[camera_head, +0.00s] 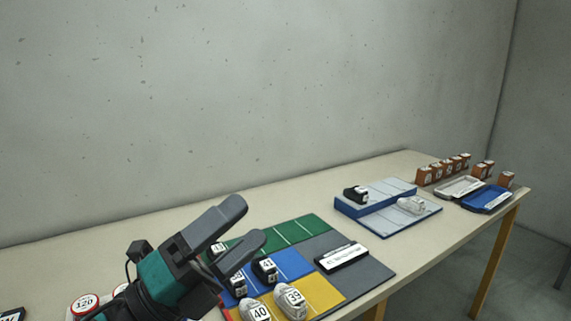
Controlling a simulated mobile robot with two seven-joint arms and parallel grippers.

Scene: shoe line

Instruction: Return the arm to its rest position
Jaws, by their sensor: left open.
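My left gripper (240,228) comes in from the lower left, and its two grey fingers stand apart with nothing between them. It is in front of the coloured mat (318,285) and hides part of the mat's green and blue areas. My right gripper is not in the picture.
Numbered dark shoes (265,270) stand on the mat's blue strip and light ones (290,300) on yellow. A black-and-white block (341,257) lies on grey. A blue-grey stand (375,207) holds a dark and a light shoe. Orange boxes (424,175) and a blue tray (487,199) are far right.

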